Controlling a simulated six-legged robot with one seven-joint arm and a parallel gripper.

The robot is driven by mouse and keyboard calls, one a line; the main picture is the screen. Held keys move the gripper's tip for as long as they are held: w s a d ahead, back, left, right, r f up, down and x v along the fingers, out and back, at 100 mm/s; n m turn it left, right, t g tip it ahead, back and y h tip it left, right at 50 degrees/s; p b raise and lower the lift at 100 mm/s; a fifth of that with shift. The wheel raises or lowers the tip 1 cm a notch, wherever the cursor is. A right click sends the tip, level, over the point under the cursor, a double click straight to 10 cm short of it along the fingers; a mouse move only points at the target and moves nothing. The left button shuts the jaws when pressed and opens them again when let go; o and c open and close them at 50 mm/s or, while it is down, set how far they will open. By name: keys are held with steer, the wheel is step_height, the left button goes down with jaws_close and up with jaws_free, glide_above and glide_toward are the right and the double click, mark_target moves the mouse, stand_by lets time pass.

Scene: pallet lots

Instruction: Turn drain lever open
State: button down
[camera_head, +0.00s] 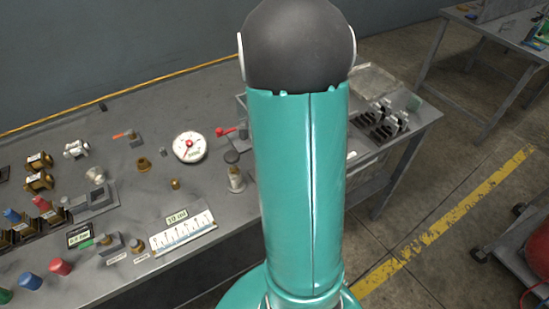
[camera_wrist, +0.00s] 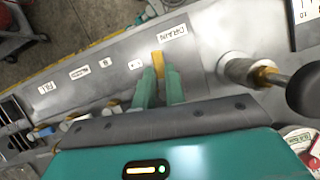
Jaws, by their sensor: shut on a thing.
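The drain lever (camera_wrist: 158,62) is a yellow handle beside a white label (camera_wrist: 172,33) reading DRAIN in the wrist view. My gripper (camera_wrist: 160,78) has its two green fingers closed around the yellow handle, one on each side. The lever's pivot and lower part are hidden by the fingers and the gripper body. In the head view my arm covers the gripper and the lever.
A metal fitting with a brass collar and dark knob (camera_wrist: 302,92) stands right of the fingers. More labels, including FILL (camera_wrist: 43,89), and small levers lie left. In the head view the grey bench (camera_head: 120,150) carries a dial gauge (camera_head: 190,147) and several fittings.

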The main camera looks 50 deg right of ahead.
steer(key=shift+d+n+h, duration=0.2)
steer(key=shift+n+h, duration=0.2)
steer(key=shift+n, duration=0.4)
steer(key=c, duration=1.5)
jaws_free()
steer(key=shift+o, duration=0.2)
steer(key=v, duration=1.4)
